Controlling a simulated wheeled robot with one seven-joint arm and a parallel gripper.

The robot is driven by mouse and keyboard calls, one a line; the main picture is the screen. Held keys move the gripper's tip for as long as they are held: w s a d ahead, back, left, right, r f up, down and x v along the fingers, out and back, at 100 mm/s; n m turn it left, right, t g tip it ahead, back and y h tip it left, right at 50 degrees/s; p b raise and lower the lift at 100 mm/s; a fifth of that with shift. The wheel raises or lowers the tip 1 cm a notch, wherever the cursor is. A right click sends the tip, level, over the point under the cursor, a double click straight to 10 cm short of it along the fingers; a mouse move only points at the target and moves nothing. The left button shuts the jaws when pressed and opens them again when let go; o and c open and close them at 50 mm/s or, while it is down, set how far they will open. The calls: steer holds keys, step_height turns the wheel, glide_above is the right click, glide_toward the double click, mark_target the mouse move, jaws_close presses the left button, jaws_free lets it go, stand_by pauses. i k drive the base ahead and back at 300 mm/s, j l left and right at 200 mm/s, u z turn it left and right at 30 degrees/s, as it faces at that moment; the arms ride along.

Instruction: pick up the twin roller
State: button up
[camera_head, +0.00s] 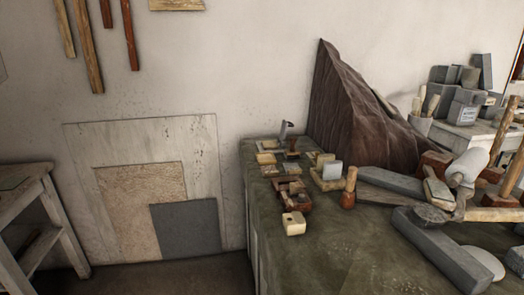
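I cannot pick out the twin roller with certainty. A pale, rounded, roller-like piece (469,164) lies among crowded wooden and grey tools on the right of the green-topped workbench (330,250). Beside it are wooden parts that overlap, so I cannot tell which belong together. My gripper is not in view.
Several small wooden blocks and tools, such as a pale block (293,223) and an upright wooden-handled tool (349,187), crowd the bench's back left. A long grey block (440,250) lies at front right. A dark rock-like slab (350,110) stands behind. The bench's front left is clear.

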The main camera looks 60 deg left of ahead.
mark_target(293, 153)
steer(key=i+j+u, duration=0.1)
steer(key=u, duration=0.3)
steer(key=i+j+u, duration=0.15)
steer(key=u, duration=0.2)
steer(key=i+u, duration=0.15)
steer(key=u, duration=0.25)
steer(key=i+u, duration=0.15)
steer(key=u, duration=0.2)
steer(key=j, duration=0.05)
